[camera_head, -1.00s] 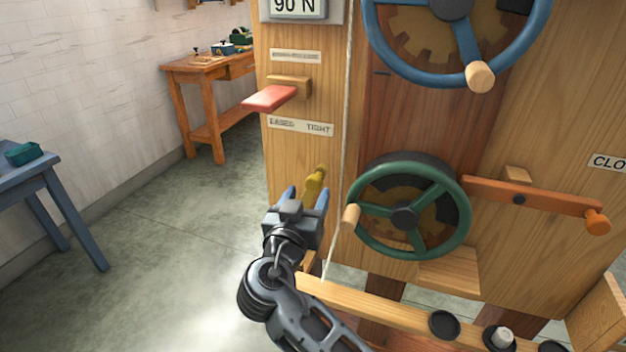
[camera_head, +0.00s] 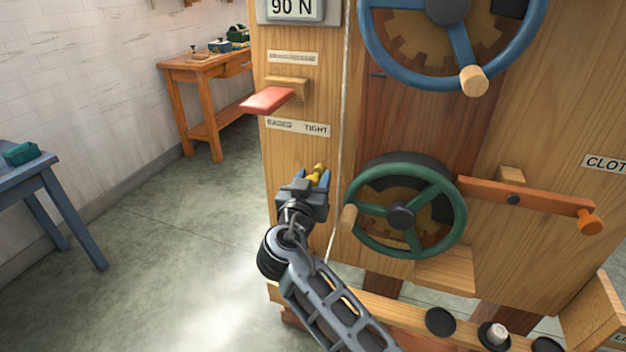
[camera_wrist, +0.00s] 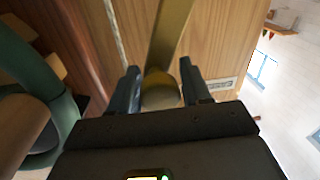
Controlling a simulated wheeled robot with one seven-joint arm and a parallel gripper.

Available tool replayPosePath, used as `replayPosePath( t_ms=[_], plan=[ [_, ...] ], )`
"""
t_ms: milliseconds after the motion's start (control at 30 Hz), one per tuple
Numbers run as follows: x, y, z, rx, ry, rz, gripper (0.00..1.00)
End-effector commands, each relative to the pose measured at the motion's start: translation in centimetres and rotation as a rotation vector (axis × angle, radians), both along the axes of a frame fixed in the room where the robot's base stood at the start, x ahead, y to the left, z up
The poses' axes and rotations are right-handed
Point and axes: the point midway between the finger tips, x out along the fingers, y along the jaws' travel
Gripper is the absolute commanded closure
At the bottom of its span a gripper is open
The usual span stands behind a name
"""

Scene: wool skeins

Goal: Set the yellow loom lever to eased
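The yellow lever (camera_head: 319,168) is low on the left part of the wooden loom front, below a plate (camera_head: 298,128) reading EASED at left and TIGHT at right. My gripper (camera_head: 312,177) is at the lever, and its fingers and body hide the lower part. In the wrist view, the yellow shaft (camera_wrist: 170,38) runs down to a rounded knob (camera_wrist: 161,90) between my two blue fingers (camera_wrist: 159,86). The fingers are apart, one on each side of the knob, with little room. Firm contact cannot be made out.
A green handwheel (camera_head: 405,208) with a wooden knob is close right of my gripper, and a cord (camera_head: 344,90) hangs between. A red lever (camera_head: 268,100) sticks out above. An orange lever (camera_head: 530,196) is farther right. The floor at left is open.

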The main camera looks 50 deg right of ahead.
Motion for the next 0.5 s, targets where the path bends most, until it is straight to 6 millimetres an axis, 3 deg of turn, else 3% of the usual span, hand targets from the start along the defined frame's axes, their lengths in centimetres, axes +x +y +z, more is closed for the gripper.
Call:
replayPosePath(
  t_ms=[500],
  plan=[
    [0.07, 0.11, -0.03, 0.000, 0.001, 0.003, 1.00]
  ],
)
